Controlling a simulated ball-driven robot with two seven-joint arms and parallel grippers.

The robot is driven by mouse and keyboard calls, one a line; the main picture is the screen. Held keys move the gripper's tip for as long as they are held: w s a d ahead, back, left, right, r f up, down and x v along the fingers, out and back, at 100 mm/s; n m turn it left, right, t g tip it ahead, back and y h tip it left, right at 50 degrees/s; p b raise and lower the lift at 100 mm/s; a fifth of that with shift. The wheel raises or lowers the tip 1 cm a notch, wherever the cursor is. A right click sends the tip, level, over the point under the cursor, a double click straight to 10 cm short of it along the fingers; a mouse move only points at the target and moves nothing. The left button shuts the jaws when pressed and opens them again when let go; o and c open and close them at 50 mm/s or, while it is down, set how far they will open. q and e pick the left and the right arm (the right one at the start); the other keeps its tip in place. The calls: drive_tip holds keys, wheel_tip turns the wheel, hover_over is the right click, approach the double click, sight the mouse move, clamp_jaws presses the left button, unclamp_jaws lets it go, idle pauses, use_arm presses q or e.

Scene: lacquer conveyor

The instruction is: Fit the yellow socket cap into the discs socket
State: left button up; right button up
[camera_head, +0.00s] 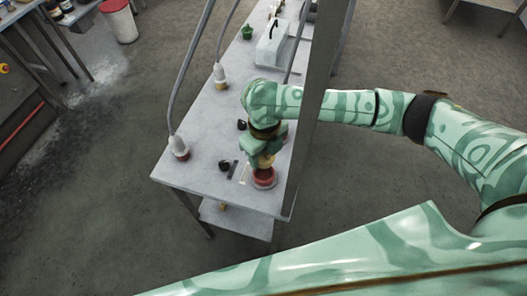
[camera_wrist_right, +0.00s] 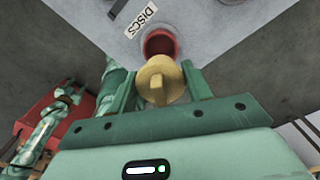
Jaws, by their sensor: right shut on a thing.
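My right gripper (camera_head: 262,153) is shut on the yellow socket cap (camera_head: 266,162) near the front right of the narrow grey table. The cap is round, with a raised bar across its top in the right wrist view (camera_wrist_right: 160,82), where the fingers hold it from both sides. The discs socket is a red round cup (camera_head: 264,178) just under the cap. In the right wrist view the socket (camera_wrist_right: 160,42) lies beyond the cap, which hides its near part; I cannot tell if they touch. A "DISCS" label (camera_wrist_right: 142,20) lies beside it. My left gripper is not in view.
A grey post (camera_head: 316,110) rises along the table's right side, close to my right arm. Small black pieces (camera_head: 224,165) (camera_head: 241,125) lie nearby. A white box (camera_head: 270,46) stands farther back.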

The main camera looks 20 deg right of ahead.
drive_tip(key=shift+w, duration=0.15)
drive_tip(key=shift+f+b, duration=1.1)
drive_tip(key=shift+f, duration=1.4)
drive_tip(key=shift+p, duration=0.4)
drive_tip(key=shift+p, duration=0.3)
drive_tip(key=shift+p, duration=0.3)
drive_tip(key=shift+f+b, duration=0.55)
drive_tip(key=shift+f, duration=0.4)
